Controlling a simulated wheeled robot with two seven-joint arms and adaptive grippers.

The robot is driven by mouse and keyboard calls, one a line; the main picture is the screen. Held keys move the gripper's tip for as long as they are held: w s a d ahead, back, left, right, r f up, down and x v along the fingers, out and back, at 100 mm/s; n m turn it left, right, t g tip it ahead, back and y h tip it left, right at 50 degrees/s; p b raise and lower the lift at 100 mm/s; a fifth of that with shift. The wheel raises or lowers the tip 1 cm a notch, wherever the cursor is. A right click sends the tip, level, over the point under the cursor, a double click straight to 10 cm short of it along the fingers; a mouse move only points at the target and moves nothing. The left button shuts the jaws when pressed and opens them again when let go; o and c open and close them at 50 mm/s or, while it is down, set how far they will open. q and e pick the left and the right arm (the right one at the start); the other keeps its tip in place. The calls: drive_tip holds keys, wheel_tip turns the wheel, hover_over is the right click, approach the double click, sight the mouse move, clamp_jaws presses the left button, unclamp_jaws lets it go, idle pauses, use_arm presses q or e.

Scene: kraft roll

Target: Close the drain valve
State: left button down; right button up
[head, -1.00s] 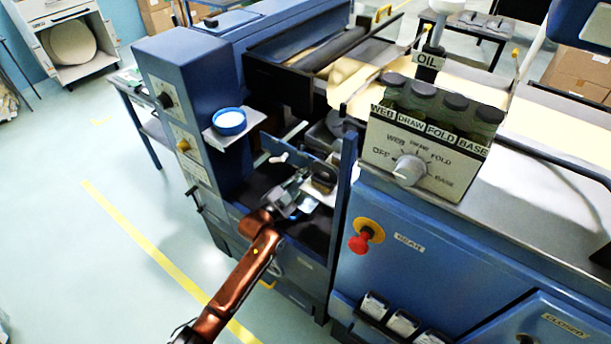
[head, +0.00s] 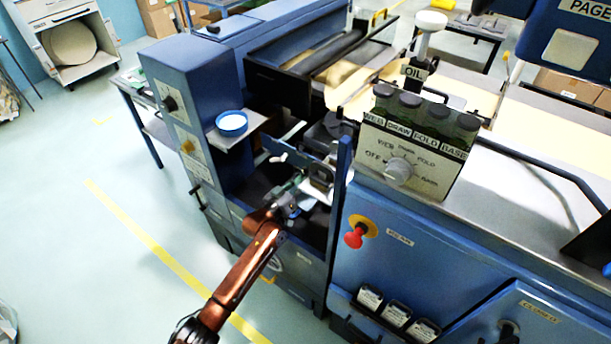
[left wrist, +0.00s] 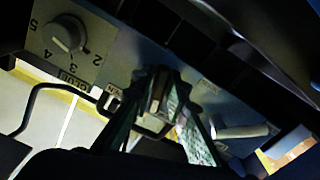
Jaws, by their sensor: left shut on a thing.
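My left gripper (head: 290,205) reaches into the dark bay at the front of the blue machine. In the left wrist view its two fingers (left wrist: 160,98) are shut on a small part in front of a grey panel (left wrist: 118,55). The fingers hide most of that part, so I cannot tell whether it is the drain valve's handle. A small label ending in "EN" (left wrist: 111,101) is just left of the fingers. A pale cylindrical bar (left wrist: 240,131) lies to their right, apart from them. My right gripper is not in view.
A numbered glue knob (left wrist: 65,35) and a black wire handle (left wrist: 32,98) are near the fingers in the wrist view. A red stop button (head: 354,238) is to the right.

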use_arm(q)
drive_tip(key=n, duration=0.2)
drive_tip(key=n+p, duration=0.1)
drive_tip(key=n, duration=0.2)
drive_tip(key=shift+s+d+r, duration=0.1)
drive_tip(key=shift+d, duration=0.05)
drive_tip(key=shift+n, duration=0.3)
idle(0.3)
drive_tip(key=c, duration=2)
unclamp_jaws()
drive_tip(key=shift+s, duration=0.1)
drive_tip(key=v, duration=1.2)
